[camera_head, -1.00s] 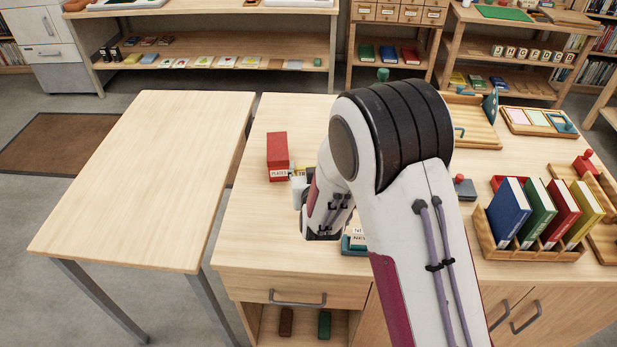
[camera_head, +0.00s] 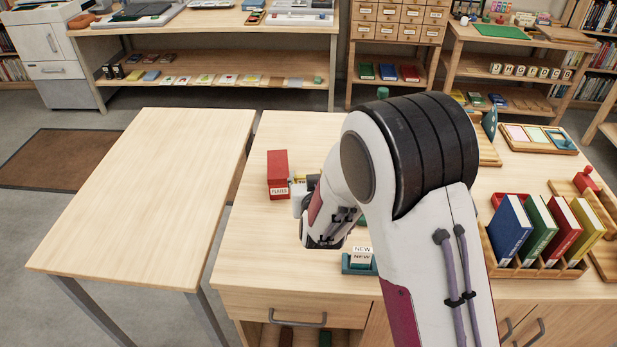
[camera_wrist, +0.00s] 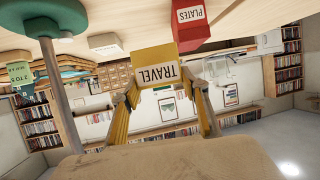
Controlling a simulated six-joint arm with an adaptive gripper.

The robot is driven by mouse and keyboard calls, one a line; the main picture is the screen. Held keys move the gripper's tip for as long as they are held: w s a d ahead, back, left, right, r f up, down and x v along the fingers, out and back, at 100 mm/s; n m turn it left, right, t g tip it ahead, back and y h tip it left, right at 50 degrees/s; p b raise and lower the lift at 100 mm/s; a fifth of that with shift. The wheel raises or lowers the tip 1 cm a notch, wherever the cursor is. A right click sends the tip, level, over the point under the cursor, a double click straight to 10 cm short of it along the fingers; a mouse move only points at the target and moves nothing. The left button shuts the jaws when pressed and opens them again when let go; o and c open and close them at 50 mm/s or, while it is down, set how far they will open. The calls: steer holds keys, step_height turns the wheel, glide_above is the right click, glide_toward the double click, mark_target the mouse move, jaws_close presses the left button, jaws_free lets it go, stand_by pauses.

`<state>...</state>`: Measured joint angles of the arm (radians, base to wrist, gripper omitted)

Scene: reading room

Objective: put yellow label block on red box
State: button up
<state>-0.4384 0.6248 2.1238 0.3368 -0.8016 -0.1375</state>
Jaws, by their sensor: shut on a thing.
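The red box (camera_head: 278,168), labelled PLATES, stands upright on the desk, left of my gripper in the head view. In the wrist view the red box (camera_wrist: 192,22) appears upside down at the top. The yellow label block (camera_wrist: 154,66), labelled TRAVEL, is between my gripper's (camera_wrist: 166,92) two fingers, which are shut on it. In the wrist view it overlaps the red box's lower left edge; I cannot tell whether they touch. In the head view only a sliver of the yellow block (camera_head: 298,189) shows beside the red box; my arm hides most of it.
A teal holder (camera_head: 354,266) with a NEW card stands near the front edge. A wooden rack with blue, green, red and yellow books (camera_head: 510,230) is at the right. A teal-topped post (camera_wrist: 48,60) is close in the wrist view. A bare table (camera_head: 150,190) stands left.

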steer(key=shift+d+f, duration=0.1)
steer(key=shift+f, duration=0.05)
steer(key=shift+w+a+r, duration=0.2)
steer(key=shift+w+r, duration=0.15)
steer(key=shift+w, duration=0.2)
steer(key=w+a+r+n+y, duration=0.2)
steer(key=w+a+r+y, duration=0.1)
steer(key=w+a+r, duration=0.5)
steer(key=w+a, duration=0.1)
steer(key=w, duration=0.2)
steer(key=shift+a+r+n+g, duration=0.2)
steer(key=shift+a+n+g, duration=0.1)
steer(key=shift+a+g, duration=0.1)
steer(key=shift+f, duration=3.1)
steer(key=shift+f, duration=0.15)
